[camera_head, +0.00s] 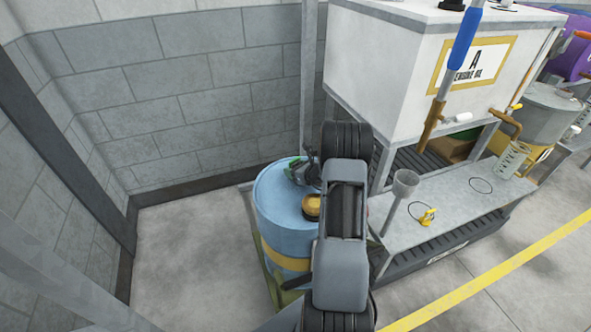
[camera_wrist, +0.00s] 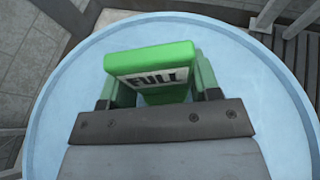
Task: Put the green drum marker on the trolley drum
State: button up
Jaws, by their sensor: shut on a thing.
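The green drum marker (camera_wrist: 152,62) has a white label reading "FULL". My gripper (camera_wrist: 158,84) is shut on it, with a finger on each side. The light blue drum top (camera_wrist: 235,60) lies beneath and fills most of the wrist view. I cannot tell whether the marker touches the top.
A yellow-brown round piece (camera_head: 311,207) shows at the drum top beside my arm. A block wall (camera_head: 180,100) is behind. The floor to the left is clear.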

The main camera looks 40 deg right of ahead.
jog(key=shift+f, duration=0.1)
jog(key=o, duration=0.9)
